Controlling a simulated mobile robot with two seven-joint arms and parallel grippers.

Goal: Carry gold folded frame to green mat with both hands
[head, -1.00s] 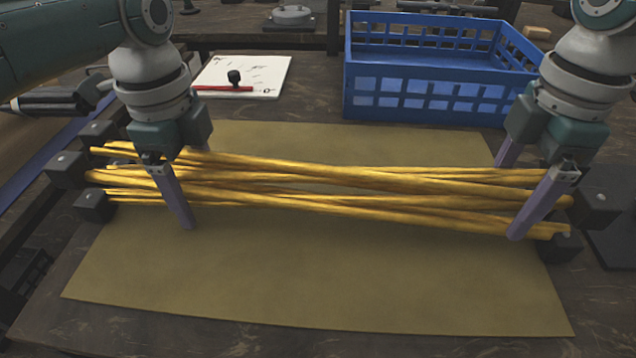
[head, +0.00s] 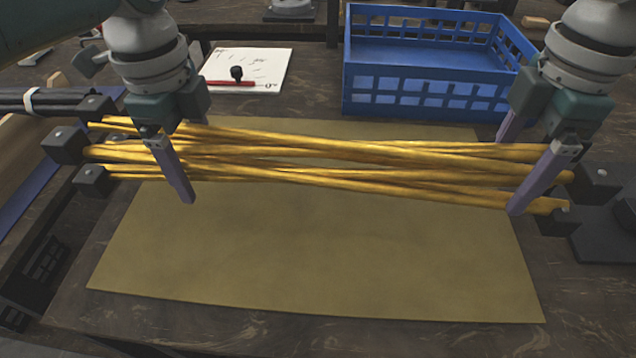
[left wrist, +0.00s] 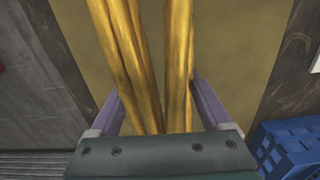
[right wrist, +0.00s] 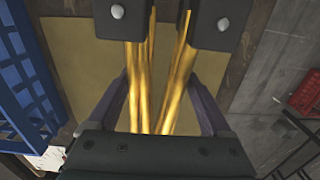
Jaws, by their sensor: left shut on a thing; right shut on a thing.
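The gold folded frame (head: 330,158) is a long bundle of gold rods with dark end blocks, stretched across the head view. Its rods also show in the left wrist view (left wrist: 180,60) and the right wrist view (right wrist: 138,85). My left gripper (head: 180,160) is shut on the frame near its left end. My right gripper (head: 525,170) is shut on it near its right end. The mat (head: 310,255) looks olive-yellow and lies flat on the table below. The frame appears held above it, overlapping its far part in view, and its ends reach past the mat's sides.
A blue crate (head: 430,102) stands behind the mat at right. A white board (head: 262,62) with a red marker (head: 230,83) lies at the back left. The dark table (head: 70,300) shows around the mat. The near part of the mat is bare.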

